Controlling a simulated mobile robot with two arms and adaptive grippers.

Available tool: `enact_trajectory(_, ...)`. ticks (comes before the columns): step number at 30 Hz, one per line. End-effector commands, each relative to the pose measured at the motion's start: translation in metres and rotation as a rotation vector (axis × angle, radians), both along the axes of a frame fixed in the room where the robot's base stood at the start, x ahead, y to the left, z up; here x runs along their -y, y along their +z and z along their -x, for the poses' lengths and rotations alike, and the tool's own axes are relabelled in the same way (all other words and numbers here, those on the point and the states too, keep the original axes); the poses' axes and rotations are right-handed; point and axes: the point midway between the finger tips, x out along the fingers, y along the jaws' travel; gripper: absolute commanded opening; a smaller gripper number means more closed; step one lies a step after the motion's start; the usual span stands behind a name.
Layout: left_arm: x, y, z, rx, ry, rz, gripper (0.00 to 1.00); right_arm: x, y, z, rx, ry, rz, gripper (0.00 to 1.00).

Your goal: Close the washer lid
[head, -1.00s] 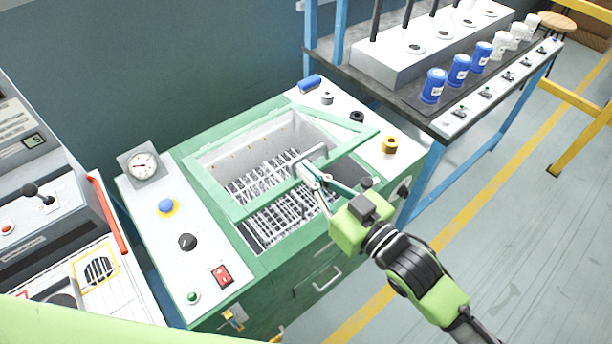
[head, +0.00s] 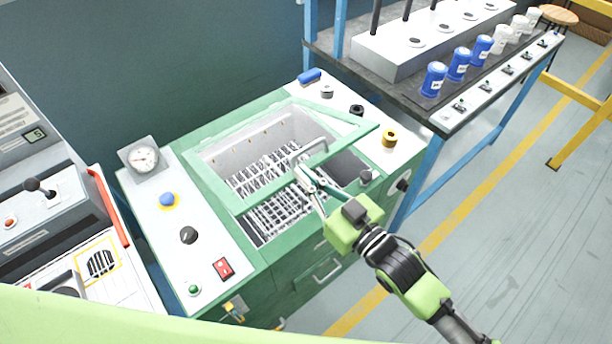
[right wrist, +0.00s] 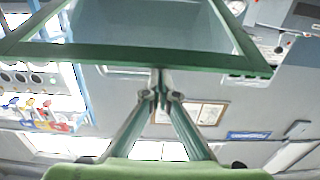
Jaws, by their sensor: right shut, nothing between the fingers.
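The green washer (head: 277,262) stands in the middle of the head view, a wire basket (head: 262,172) inside its tub. Its lid (head: 345,143), a green frame with a clear pane and a metal handle, is raised and tilted over the tub. The lid frame (right wrist: 140,54) spans the upper part of the right wrist view. My right gripper (head: 303,172) is shut and empty at the lid's front bar, near the handle. Its fingertips (right wrist: 161,78) are just under the bar in the wrist view; I cannot tell whether they touch. My left gripper is out of view.
A control panel with a gauge (head: 145,157) and knobs lies left of the tub. A blue-framed bench (head: 420,110) with blue and white cups stands behind right.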

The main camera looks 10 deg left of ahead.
Motion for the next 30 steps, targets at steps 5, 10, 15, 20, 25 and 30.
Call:
enact_trajectory(5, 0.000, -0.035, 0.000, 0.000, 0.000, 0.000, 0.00, 0.001, -0.022, 0.002, 0.039, 0.000, -0.043, 0.00)
enact_trajectory(10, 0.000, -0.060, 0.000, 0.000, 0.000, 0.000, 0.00, 0.004, -0.034, 0.004, 0.081, 0.000, -0.086, 0.00)
enact_trajectory(15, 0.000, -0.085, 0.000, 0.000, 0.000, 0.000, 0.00, 0.007, -0.046, 0.007, 0.123, 0.000, -0.126, 0.00)
enact_trajectory(20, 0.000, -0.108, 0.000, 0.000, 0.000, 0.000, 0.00, 0.011, -0.063, 0.011, 0.156, 0.000, -0.158, 0.00)
enact_trajectory(25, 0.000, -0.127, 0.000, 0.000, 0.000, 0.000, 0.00, 0.015, -0.087, 0.015, 0.169, 0.000, -0.169, 0.00)
enact_trajectory(30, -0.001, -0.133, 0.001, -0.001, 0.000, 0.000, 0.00, 0.018, -0.100, 0.018, 0.170, 0.000, -0.170, 0.00)
